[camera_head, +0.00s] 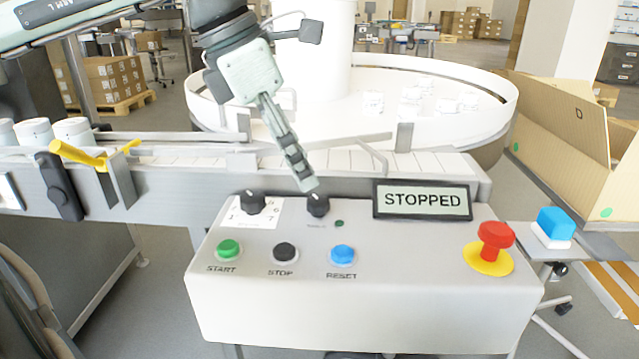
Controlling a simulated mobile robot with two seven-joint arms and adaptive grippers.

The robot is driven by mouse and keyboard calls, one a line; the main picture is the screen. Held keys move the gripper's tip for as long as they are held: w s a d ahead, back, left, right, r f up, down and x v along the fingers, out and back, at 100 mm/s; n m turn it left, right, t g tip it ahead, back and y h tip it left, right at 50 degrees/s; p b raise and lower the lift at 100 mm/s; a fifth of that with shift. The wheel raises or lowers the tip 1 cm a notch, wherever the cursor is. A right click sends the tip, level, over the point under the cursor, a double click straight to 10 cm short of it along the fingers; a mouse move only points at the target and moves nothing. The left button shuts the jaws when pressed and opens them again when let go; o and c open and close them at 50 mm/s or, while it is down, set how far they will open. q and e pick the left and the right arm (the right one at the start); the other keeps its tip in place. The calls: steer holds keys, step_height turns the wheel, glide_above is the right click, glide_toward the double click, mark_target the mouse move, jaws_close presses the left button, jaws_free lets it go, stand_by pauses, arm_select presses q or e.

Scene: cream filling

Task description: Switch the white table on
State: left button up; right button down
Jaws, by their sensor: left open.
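The white round table (340,95) stands behind the conveyor, with several small white jars on its right part. The grey control box (360,310) is in front. It carries a black rotary knob (317,204) with a small dark green lamp (339,223) beside it, and another black knob (253,202) on a numbered dial. My left gripper (308,186) points down from above, its fingertips just over or at the right-hand knob; I cannot tell if they touch it. It is seen edge-on and is open. My right gripper is not in view.
The box also has a green START button (228,248), black STOP button (285,251), blue RESET button (342,253), red emergency button (494,237) and a display (423,199) reading STOPPED. A yellow lever (80,154) sits on the conveyor. An open carton (560,135) stands right.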

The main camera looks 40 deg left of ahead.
mark_target(316, 200)
arm_select(q)
steer(key=x, duration=0.4)
steer(key=shift+f, duration=0.2)
steer(key=shift+w+d+f, duration=0.2)
steer(key=shift+w+f, duration=0.05)
steer(key=shift+f, duration=0.4)
jaws_close()
